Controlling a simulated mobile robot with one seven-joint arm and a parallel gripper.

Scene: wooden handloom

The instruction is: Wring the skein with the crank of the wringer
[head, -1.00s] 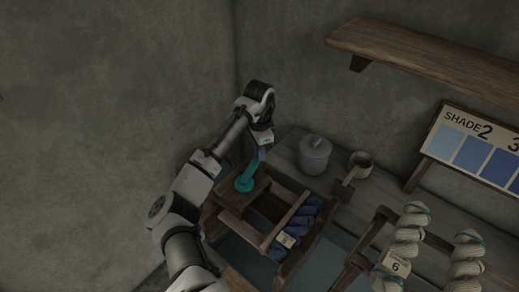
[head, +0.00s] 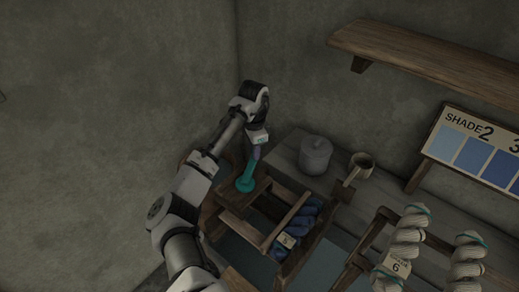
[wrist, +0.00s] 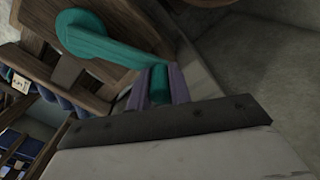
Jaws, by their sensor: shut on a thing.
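The teal crank (head: 246,183) sits on the wooden wringer (head: 231,199) left of the middle in the head view. In the wrist view the crank's arm (wrist: 100,42) runs from a round hub towards my fingers. My gripper (wrist: 159,90) is shut on the crank's handle, with a purple finger on either side of the teal grip. The blue skein (head: 304,220) lies twisted in the wringer's frame, with a small tag marked 5 (head: 287,241). It shows partly at the left edge of the wrist view.
A grey lidded pot (head: 315,156) and a wooden dipper (head: 358,168) stand on the bench behind. Pale skeins (head: 408,236) with a tag marked 6 (head: 396,266) hang at the right. A shade board (head: 475,148) and a shelf (head: 430,55) are on the right.

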